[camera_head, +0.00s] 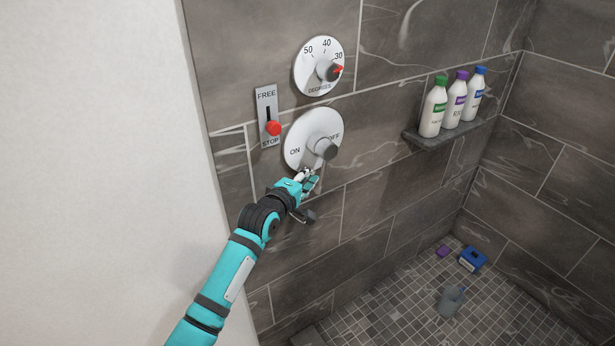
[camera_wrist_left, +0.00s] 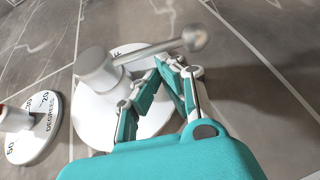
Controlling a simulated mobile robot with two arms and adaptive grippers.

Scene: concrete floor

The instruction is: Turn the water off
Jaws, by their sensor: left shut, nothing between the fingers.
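The round white water dial (camera_head: 298,138) is on the tiled wall, marked ON at its left and OFF at its right. Its grey lever (camera_head: 322,150) sticks out from the hub, and its ball end shows just below the OFF mark. In the left wrist view the lever (camera_wrist_left: 155,52) crosses above the fingers, with the dial (camera_wrist_left: 90,118) behind. My left gripper (camera_head: 308,174) is at the dial's lower edge, below the lever. It is shut and empty, with its fingertips (camera_wrist_left: 165,66) close to the lever; I cannot tell whether they touch. My right gripper is not in view.
Above is a temperature dial (camera_head: 308,76) with a red-marked knob. To the left is a FREE/STOP slider (camera_head: 265,100) with a red knob (camera_head: 273,128). Bottles (camera_head: 433,108) stand on a corner shelf (camera_head: 450,133) at the right. A blue box (camera_head: 472,259) lies on the floor.

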